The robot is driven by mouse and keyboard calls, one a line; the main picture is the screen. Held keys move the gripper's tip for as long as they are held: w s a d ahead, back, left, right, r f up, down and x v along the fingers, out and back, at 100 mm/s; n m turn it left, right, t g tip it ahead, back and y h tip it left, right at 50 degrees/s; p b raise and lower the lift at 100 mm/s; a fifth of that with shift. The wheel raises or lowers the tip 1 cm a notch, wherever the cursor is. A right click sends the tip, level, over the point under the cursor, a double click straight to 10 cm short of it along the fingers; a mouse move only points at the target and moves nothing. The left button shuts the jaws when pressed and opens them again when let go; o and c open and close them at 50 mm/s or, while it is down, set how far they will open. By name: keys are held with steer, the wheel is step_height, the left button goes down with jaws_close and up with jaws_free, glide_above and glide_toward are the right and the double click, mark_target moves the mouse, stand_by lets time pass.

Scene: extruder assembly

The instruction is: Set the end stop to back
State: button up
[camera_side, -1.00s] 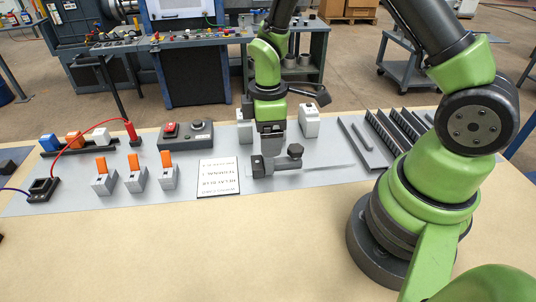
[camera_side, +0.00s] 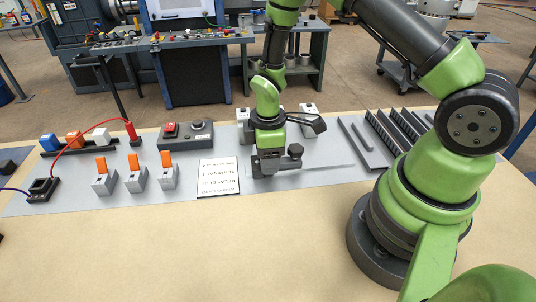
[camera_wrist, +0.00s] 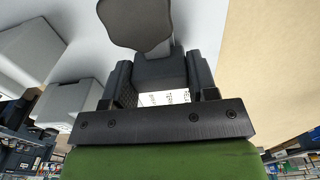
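The end stop (camera_side: 268,165) is a dark block with a round side knob (camera_side: 295,150), at the left end of a thin rail strip (camera_side: 322,168) on the grey mat. My gripper (camera_side: 268,148) is down over the block, which it partly hides. In the wrist view my gripper (camera_wrist: 160,78) has one finger on each side of the dark block (camera_wrist: 160,68), close against it. The knob (camera_wrist: 138,20) shows beyond the fingers. I cannot tell whether the fingers are pressed on the block or just beside it.
White blocks (camera_side: 309,121) stand behind my gripper. A printed card (camera_side: 217,178) lies to its left, then orange-topped switches (camera_side: 167,172). A button box (camera_side: 187,134) is behind the card. Dark ribbed bars (camera_side: 393,138) lie at the right. The table front (camera_side: 200,255) is clear.

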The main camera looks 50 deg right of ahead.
mark_target(316, 162)
steer(key=shift+c, duration=0.7)
steer(key=shift+s+d, duration=0.2)
steer(key=shift+s, duration=0.05)
steer(key=s+d, duration=0.7)
steer(key=shift+s+d, duration=0.25)
steer(key=o, duration=1.3)
step_height(316, 162, up, 10)
